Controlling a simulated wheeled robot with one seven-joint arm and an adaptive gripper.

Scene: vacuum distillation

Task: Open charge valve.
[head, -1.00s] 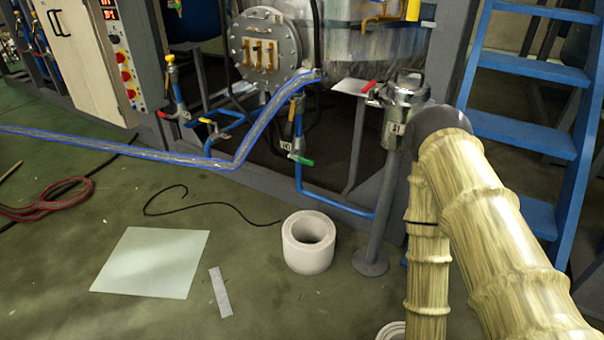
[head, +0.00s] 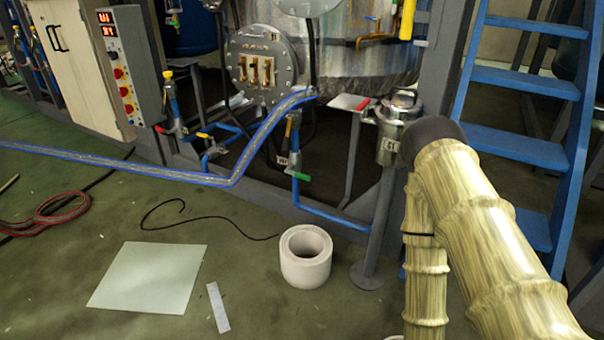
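Several small valves show in the head view, and I cannot tell which one is the charge valve. One has a red lever (head: 363,104) beside a steel canister (head: 389,140) on a grey post. One has a green lever (head: 300,177) low on a blue pipe. One with a red lever (head: 162,130) and a yellow top stands at the left, and another yellow lever (head: 204,135) is near it. My sleeved arm covers the right foreground, and its dark joint partly hides the canister's right side. My gripper is not visible.
A blue hose (head: 120,168) runs across the floor up to the steel vessel (head: 365,60). A white hollow cylinder (head: 306,257), a pale sheet (head: 150,278) and a black cable (head: 205,221) lie on the floor. Blue stairs (head: 523,145) stand at the right. A control box (head: 128,70) is at upper left.

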